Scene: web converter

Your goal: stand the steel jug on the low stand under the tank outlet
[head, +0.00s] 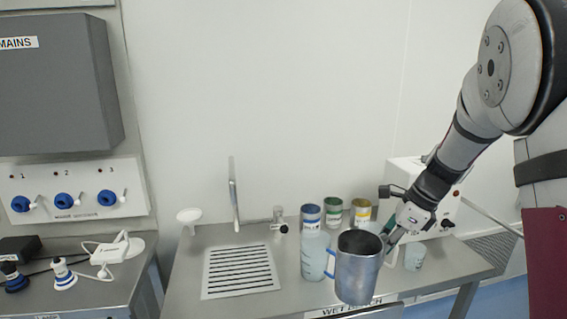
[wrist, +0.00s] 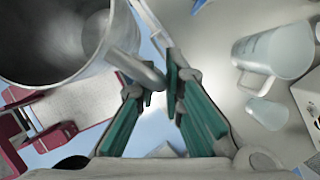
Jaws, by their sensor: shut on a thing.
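The steel jug (head: 358,272) is held upright in front of the wet bench in the head view. My gripper (head: 390,238) is at its right side. In the wrist view the jug (wrist: 50,45) fills the upper left, its open mouth showing a bare inside. My gripper's green fingers (wrist: 158,85) are shut on its handle (wrist: 140,70). I cannot make out a tank or a low stand for certain in either view.
A translucent jug (head: 314,258) stands just behind the steel jug. Blue, green and yellow-labelled cans (head: 333,212) line the back. A small cup (head: 414,256) stands at the right, near a white machine (head: 408,172). A slotted drain (head: 240,272) lies clear at the left.

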